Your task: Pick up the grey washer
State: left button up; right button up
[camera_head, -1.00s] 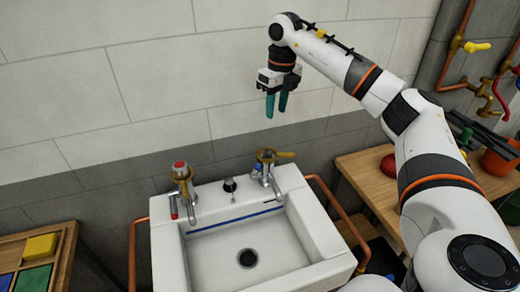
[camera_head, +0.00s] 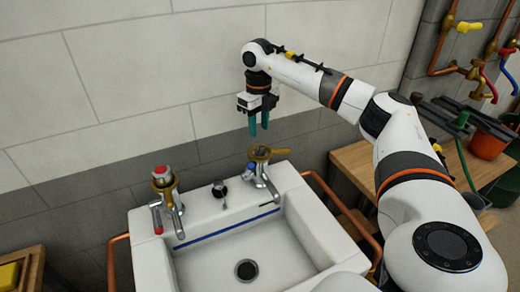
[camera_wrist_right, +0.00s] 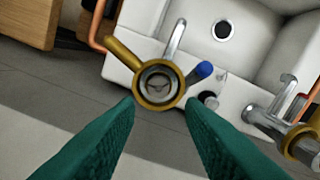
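The brass tap body (camera_head: 262,153) at the sink's back right has an open top. In the right wrist view this open brass body (camera_wrist_right: 137,95) is seen from above. A grey round part, which looks like the grey washer (camera_wrist_right: 158,82), lies inside its ring; its exact edges are hard to tell. My right gripper (camera_head: 258,129) hangs above and slightly behind this tap, pointing down. Its teal fingers are apart, with nothing between them. In the right wrist view the fingers (camera_wrist_right: 160,103) stand either side of the tap opening, apart from it. My left gripper is not in view.
The white sink (camera_head: 310,215) stands against the tiled wall (camera_head: 120,60). A second tap (camera_head: 163,180) with a red top is at its back left. A small black-topped fitting (camera_head: 220,189) sits between the taps. A wooden bench (camera_head: 360,160) is to the right.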

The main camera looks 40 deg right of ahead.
aim_at(260, 147)
notch_tip(260, 147, down, 2)
jog(key=shift+w+f, duration=0.1)
jog(key=shift+f, duration=0.1)
jog(key=f, duration=0.1)
jog(key=f+p, duration=0.1)
jog(key=f, duration=0.1)
jog(key=shift+s+d+f+p, duration=0.15)
jog(key=shift+s+f+p, duration=0.15)
jog(key=shift+p, duration=0.1)
jog(key=shift+w+f, duration=0.1)
jog(key=shift+f, duration=0.45)
jog(key=c, duration=0.8)
